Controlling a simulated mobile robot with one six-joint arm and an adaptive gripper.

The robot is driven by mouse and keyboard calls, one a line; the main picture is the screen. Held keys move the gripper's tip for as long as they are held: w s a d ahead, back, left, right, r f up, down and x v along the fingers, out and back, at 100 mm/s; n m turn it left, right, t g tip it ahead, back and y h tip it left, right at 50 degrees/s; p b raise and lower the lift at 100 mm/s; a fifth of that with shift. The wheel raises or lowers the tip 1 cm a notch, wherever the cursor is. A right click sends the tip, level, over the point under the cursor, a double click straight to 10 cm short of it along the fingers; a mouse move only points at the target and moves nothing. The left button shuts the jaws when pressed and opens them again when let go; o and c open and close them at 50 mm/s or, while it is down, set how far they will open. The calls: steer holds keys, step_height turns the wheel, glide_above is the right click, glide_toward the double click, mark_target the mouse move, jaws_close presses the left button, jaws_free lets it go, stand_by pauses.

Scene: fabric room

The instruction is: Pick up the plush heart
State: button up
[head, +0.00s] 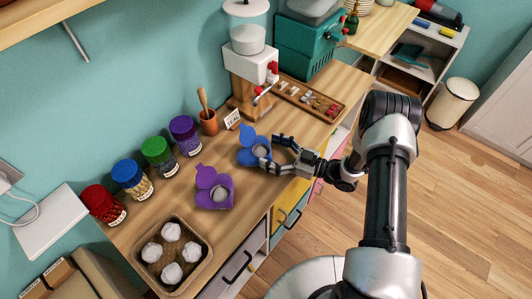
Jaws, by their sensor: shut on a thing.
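I cannot make out a thing that is clearly a plush heart. A blue open piece with a raised lobed flap (247,143) sits on the wooden counter (235,215), with a round grey part inside it. My gripper (270,152) reaches in from the right, its fingers spread at the blue piece's right side. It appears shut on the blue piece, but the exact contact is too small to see. A similar purple piece (206,178), also with a round grey part, stands open to the left, apart from my gripper.
Jars with red (103,204), blue (131,179), green (158,154) and purple (186,134) lids line the wall. A tray of white lumps (146,274) is at the front. A wooden tray of small items (310,98) and a dispenser (248,68) stand behind.

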steer(key=shift+r, duration=0.15)
steer(key=shift+d+r, duration=0.1)
steer(key=shift+r, duration=0.1)
step_height(320, 180, up, 6)
steer(key=p, duration=0.3)
steer(key=s+d+p, duration=0.3)
steer(key=s+d, duration=0.9)
steer(key=d, duration=0.4)
steer(key=w+a+r+m+t+h, duration=0.1)
steer(key=w+a+r+t, duration=0.1)
steer(key=w+r, duration=0.35)
steer(key=w+a+r+m+t+h, duration=0.1)
steer(key=w+a+r+m+t, duration=0.1)
steer(key=r, duration=0.6)
steer(key=s+d+f+n+g+y, duration=0.1)
steer(key=s+f+g, duration=0.1)
steer(key=s+f, duration=0.2)
steer(key=s+d+f+n+g+y, duration=0.1)
steer(key=s+d+f+n+g, duration=0.1)
steer(key=f, duration=0.7)
steer(key=shift+s+d, duration=0.25)
steer(key=shift+s, duration=0.65)
steer(key=shift+f, duration=0.1)
